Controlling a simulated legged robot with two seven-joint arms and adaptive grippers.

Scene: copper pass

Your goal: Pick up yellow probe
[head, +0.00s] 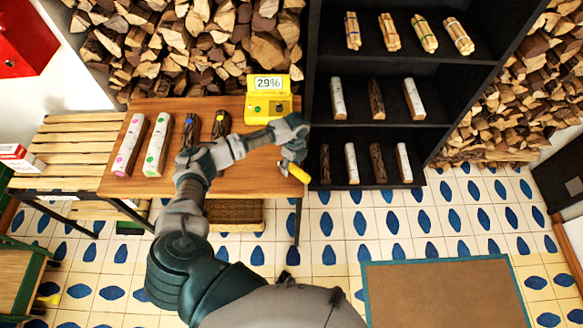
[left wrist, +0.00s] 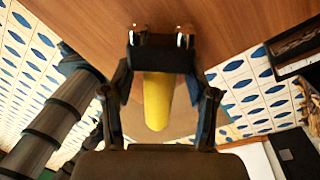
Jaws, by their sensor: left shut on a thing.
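The yellow probe (head: 298,173) is in my left gripper (head: 288,160), just off the right front edge of the wooden table (head: 262,165). In the left wrist view the probe (left wrist: 157,98) lies between the two dark fingers (left wrist: 160,105), pointing away from the table top. The fingers are shut on it. In the head view the arm hides part of the table, and the gripper covers the probe's upper part. A yellow meter (head: 280,108) with a "29%" display stands at the table's back right. My right gripper is not in view.
Birch logs (head: 157,145) and dark logs (head: 218,125) with coloured dots lie on the table. A black shelf (head: 440,90) with logs and kindling bundles stands to the right. A slatted bench (head: 75,145) is on the left. A brown mat (head: 440,295) lies on open tiled floor.

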